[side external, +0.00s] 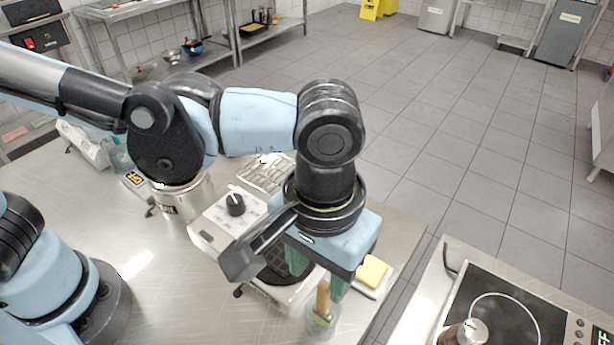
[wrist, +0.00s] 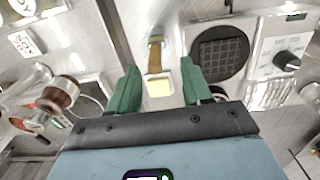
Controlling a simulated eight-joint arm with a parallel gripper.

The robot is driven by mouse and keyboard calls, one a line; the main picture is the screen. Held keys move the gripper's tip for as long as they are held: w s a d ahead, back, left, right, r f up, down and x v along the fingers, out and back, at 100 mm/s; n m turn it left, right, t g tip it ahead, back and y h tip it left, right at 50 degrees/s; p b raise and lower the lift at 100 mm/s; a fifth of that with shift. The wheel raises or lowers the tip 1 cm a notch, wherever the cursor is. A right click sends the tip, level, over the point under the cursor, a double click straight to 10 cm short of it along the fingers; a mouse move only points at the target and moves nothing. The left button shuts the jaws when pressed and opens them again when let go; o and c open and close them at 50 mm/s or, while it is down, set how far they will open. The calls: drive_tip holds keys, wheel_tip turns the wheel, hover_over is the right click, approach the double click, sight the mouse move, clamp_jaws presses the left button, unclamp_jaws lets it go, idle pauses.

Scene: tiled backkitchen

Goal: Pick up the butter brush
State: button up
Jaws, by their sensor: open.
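The butter brush (side external: 322,298) has a wooden handle and stands upright in a clear container (side external: 320,325) at the front edge of the steel counter in the side view. In the wrist view its handle (wrist: 155,58) shows in the gap between the two green fingers. My gripper (side external: 318,284) points down above the counter, with its fingers apart and nothing held. It also shows open in the wrist view (wrist: 159,66). I cannot tell how far the fingertips are from the handle. The brush's lower end is hard to make out in the container.
A waffle iron (side external: 220,222) with a dial stands to the left of the brush. A yellow butter block (side external: 372,271) lies on a white dish to the right. A hob (side external: 510,315) with a pot is at lower right. The wire rack (side external: 266,174) lies behind.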

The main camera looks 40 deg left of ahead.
sight(324, 297)
drive_tip(key=shift+w+d+f, duration=0.1)
drive_tip(key=shift+d+f, duration=0.1)
drive_tip(key=shift+f, duration=1.4)
drive_tip(key=shift+w+d+f, duration=0.1)
drive_tip(key=shift+d+f, duration=0.05)
drive_tip(key=shift+f, duration=1.4)
clamp_jaws()
